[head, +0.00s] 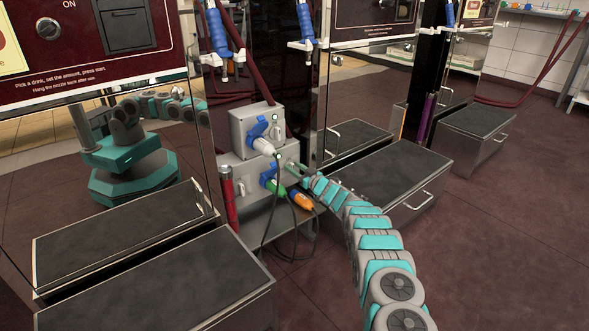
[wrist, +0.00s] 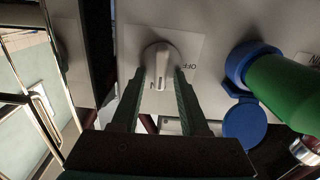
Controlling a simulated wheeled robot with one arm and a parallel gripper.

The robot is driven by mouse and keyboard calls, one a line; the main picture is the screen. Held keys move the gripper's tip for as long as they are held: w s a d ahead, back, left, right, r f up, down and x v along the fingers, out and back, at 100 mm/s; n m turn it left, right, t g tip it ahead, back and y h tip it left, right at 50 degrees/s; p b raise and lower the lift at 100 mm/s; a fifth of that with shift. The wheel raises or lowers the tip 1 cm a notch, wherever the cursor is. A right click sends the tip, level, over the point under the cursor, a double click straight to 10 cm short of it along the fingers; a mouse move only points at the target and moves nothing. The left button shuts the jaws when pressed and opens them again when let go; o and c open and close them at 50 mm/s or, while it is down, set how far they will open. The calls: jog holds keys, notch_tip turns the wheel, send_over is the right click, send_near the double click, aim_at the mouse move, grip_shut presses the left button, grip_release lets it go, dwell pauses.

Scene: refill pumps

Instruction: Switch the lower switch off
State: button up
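The lower switch (wrist: 160,62) is a pale rotary knob on a light plate in the wrist view. Its handle points down the picture, beside a partly hidden label ending in N; the OFF label is to its right, upside down. My gripper (wrist: 160,78) is open, with one dark finger on each side of the knob; I cannot tell whether they touch it.
Right of the knob in the wrist view is a blue socket (wrist: 240,62) with a green plug (wrist: 285,92). In the head view an upper box (head: 240,122) holds a white plug (head: 262,145). An orange plug (head: 300,200) and cables hang below. Low dark-topped steps (head: 385,180) flank the boxes.

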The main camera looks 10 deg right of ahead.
grip_shut()
jog(key=shift+n, duration=0.4)
jog(key=n, duration=0.4)
jog(key=shift+s+a+b, duration=0.1)
jog(key=shift+a+b, duration=0.15)
jog(key=shift+b, duration=0.1)
jog(key=shift+s+a+f+n+b, duration=0.15)
jog(key=shift+n+b, duration=0.4)
jog(key=shift+n, duration=1.6)
jog(key=shift+a+f+n+b, duration=0.1)
jog(key=shift+f+n+b, duration=0.35)
jog(key=shift+n, duration=1.65)
jog(key=shift+s+a+f+n+b, duration=0.1)
jog(key=shift+n+b, duration=0.55)
jog(key=shift+n, duration=1.5)
